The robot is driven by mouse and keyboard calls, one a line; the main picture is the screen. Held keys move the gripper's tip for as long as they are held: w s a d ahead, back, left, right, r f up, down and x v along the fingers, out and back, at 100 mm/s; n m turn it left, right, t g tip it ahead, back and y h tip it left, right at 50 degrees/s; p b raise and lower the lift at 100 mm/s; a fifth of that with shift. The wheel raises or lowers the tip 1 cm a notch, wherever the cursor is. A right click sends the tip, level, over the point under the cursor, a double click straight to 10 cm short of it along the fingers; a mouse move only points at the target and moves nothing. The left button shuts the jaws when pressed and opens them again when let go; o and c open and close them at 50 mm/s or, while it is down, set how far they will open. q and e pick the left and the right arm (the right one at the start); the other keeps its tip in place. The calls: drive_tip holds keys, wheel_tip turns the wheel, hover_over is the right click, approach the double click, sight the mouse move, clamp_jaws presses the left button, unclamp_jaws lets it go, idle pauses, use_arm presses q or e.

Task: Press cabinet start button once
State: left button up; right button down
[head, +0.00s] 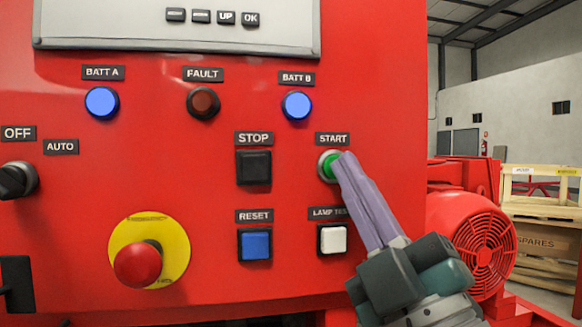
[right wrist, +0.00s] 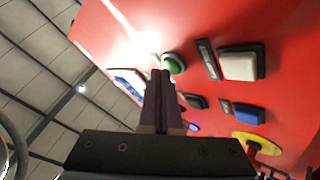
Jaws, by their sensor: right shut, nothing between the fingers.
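The red cabinet (head: 85,200) fills most of the head view. The green round start button (head: 329,165) sits in a silver ring under the START label (head: 332,139). My right gripper (head: 342,160) is shut and empty, its fingertips at the right edge of the button in the head view. In the right wrist view the green button (right wrist: 173,64) shows just beyond the fingertips (right wrist: 160,74); I cannot tell whether they touch it. The button is partly hidden by the fingers in the head view. My left gripper is not in view.
Close by are the black STOP button (head: 254,168), the blue RESET button (head: 255,245) and the white lamp test button (head: 332,239). A red emergency knob (head: 138,264) on a yellow disc is at lower left. A red motor (head: 470,240) stands right of the cabinet.

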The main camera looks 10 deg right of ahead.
drive_tip(key=shift+w, duration=0.3)
drive_tip(key=shift+s, duration=0.15)
idle(0.5)
drive_tip(key=shift+s+p, duration=0.35)
drive_tip(key=shift+s, duration=0.35)
drive_tip(key=s+p, duration=0.2)
drive_tip(key=s, duration=0.3)
drive_tip(key=shift+d, duration=0.15)
idle(0.4)
